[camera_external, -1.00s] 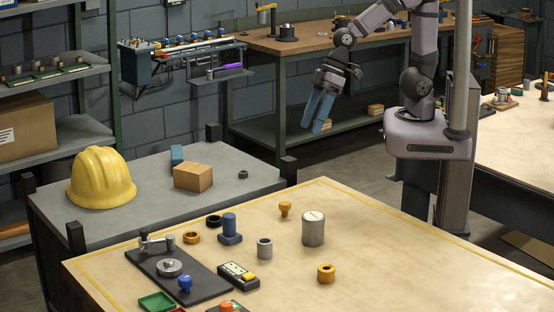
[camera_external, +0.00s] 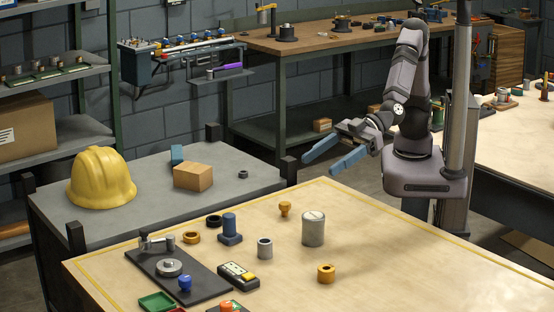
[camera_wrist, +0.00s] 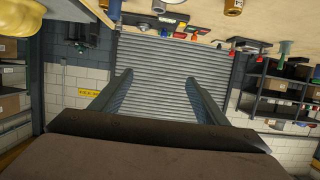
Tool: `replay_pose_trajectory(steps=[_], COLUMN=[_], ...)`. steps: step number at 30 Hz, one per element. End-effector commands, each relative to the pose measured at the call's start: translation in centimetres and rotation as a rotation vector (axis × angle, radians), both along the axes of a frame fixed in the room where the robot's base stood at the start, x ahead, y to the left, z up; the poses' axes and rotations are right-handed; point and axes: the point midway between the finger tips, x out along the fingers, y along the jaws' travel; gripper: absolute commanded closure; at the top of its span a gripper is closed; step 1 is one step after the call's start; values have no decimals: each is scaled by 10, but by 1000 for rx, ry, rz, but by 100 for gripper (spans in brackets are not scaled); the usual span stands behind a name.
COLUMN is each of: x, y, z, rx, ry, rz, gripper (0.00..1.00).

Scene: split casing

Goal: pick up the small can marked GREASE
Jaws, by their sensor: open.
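No GREASE lettering is legible in any view. A grey metal cylinder with a lighter top (camera_external: 313,230) stands upright on the wooden table; it may be a can, but I cannot read a marking on it. My gripper (camera_external: 318,165) is open and empty, with its blue fingers spread. It hangs beyond the table's far edge, apart from the cylinder. In the wrist view its two fingers (camera_wrist: 160,77) point toward a roller shutter with nothing between them.
The wooden table (camera_external: 420,275) is clear at the right. A grey cart (camera_external: 130,195) carries a yellow helmet (camera_external: 101,179) and a carton (camera_external: 193,177).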

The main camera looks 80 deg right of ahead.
Motion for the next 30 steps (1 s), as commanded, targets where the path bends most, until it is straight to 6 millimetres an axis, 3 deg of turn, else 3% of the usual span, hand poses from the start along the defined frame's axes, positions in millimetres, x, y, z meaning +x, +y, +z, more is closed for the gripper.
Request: replay_pose_trajectory(steps=[9, 15, 21, 30], x=[0, 0, 0, 5], y=[-1, -1, 0, 5], z=[-86, -133, -152, -155], rx=[-9, -5, 2, 2], ry=[4, 4, 3, 2], rz=[2, 2, 1, 1], gripper=[32, 32, 32, 32])
